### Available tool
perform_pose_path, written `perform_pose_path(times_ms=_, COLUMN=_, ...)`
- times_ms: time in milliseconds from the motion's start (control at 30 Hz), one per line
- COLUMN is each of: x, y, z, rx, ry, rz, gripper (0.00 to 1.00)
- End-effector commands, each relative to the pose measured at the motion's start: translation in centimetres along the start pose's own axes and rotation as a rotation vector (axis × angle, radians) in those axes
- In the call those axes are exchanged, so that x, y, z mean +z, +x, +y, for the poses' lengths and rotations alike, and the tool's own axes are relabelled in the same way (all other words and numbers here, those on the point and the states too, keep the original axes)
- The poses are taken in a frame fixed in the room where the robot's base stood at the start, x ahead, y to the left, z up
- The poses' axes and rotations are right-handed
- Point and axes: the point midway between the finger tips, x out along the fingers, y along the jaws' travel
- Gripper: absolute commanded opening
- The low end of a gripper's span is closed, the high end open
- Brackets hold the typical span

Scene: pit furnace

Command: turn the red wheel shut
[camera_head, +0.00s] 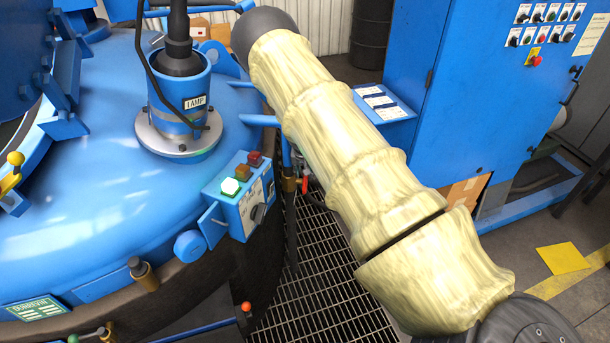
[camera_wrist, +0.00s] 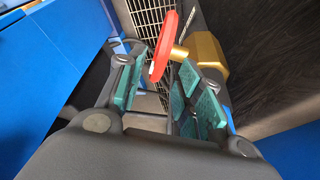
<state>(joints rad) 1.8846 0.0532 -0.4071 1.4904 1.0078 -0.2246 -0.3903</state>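The red wheel (camera_wrist: 163,47) shows nearly edge-on in the wrist view, on a brass valve (camera_wrist: 207,52). My gripper (camera_wrist: 158,72) is open, with teal pads on both fingers. The wheel lies between the two fingertips in the picture, partly beyond them. I cannot tell whether either pad touches it. In the head view a small red part (camera_head: 305,184) shows beside brass fittings at the left edge of my arm, and it may be the wheel. My arm hides the gripper there.
The blue furnace lid (camera_head: 90,190) with a lamp post (camera_head: 180,95) and button box (camera_head: 240,195) stands left. A blue control cabinet (camera_head: 470,110) stands right. Floor grating (camera_head: 320,285) lies between them. A yellow sheet (camera_head: 562,258) lies on the floor at right.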

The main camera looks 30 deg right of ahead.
Motion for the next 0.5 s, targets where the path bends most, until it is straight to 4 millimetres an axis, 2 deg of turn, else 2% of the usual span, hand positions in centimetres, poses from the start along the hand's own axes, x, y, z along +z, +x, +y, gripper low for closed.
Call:
perform_pose_path(times_ms=200, x=0.0, y=-2.5, z=0.0, rx=0.0, ry=0.0, rz=0.0, gripper=0.36)
perform_pose_path(times_ms=500, x=0.1, y=-3.6, z=0.0, rx=0.0, ry=0.0, rz=0.0, gripper=0.36)
